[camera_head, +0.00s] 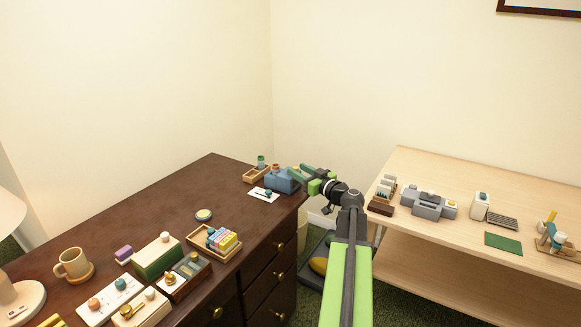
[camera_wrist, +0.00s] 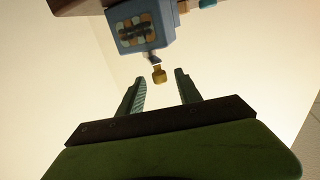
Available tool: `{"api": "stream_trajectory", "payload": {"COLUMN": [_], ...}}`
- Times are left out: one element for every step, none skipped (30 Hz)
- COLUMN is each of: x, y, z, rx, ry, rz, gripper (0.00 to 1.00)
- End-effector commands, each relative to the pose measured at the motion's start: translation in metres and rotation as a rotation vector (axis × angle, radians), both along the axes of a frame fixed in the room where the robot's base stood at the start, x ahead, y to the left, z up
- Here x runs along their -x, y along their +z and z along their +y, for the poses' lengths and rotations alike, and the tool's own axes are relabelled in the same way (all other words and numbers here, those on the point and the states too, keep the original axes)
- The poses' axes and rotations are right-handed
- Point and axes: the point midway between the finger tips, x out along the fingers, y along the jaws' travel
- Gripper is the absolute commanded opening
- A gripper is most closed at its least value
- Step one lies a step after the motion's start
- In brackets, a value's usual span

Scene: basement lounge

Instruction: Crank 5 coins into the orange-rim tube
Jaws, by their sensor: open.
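A blue box-shaped device (camera_head: 281,183) stands at the far right corner of the dark dresser, with an orange-rimmed piece (camera_head: 276,168) at its top. In the wrist view the device (camera_wrist: 128,38) shows a panel of tan and dark patches. A gold crank knob (camera_wrist: 158,76) sticks out from it on a short dark stem. My gripper (camera_head: 302,173) is beside the device's right side. In the wrist view my open gripper (camera_wrist: 160,78) has its fingers apart on either side of the knob in the picture; contact is not visible. The coins cannot be made out.
A small wooden tray (camera_head: 256,175) with a green-rimmed tube (camera_head: 261,160) stands behind the device. A white card (camera_head: 263,195) lies in front of it. A tray of coloured blocks (camera_head: 215,242) and a mug (camera_head: 73,264) are nearer. A pale table (camera_head: 430,163) stands right.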

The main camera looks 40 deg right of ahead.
Motion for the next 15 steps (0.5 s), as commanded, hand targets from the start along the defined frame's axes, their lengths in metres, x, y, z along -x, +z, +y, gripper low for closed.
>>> {"api": "stream_trajectory", "payload": {"x": [-0.014,-0.020,-0.027,-0.033,-0.037,-0.042,-0.045,-0.047,-0.050,-0.052,-0.053,-0.054,-0.054,-0.054,-0.054], "y": [0.000,0.000,0.000,0.000,0.000,0.000,0.000,0.000,0.000,0.000,0.000,0.000,0.000,0.000,0.000], "z": [-0.003,-0.003,-0.004,-0.004,-0.004,-0.005,-0.005,-0.005,-0.005,-0.005,-0.004,-0.004,-0.004,-0.004,-0.004], "rx": [0.000,0.000,0.000,0.000,0.000,0.000,0.000,0.000,0.000,0.000,0.000,0.000,0.000,0.000,0.000], "ry": [0.002,0.002,0.002,0.002,0.002,0.001,0.001,0.001,0.001,0.001,0.001,0.001,0.001,0.001,0.001], "rz": [0.000,0.000,0.000,0.000,0.000,0.000,0.000,0.000,0.000,0.000,0.000,0.000,0.000,0.000,0.000], "gripper": [0.41,0.41,0.41,0.41,0.41,0.41,0.41,0.41,0.41,0.41,0.41,0.41,0.41,0.41,0.41]}}
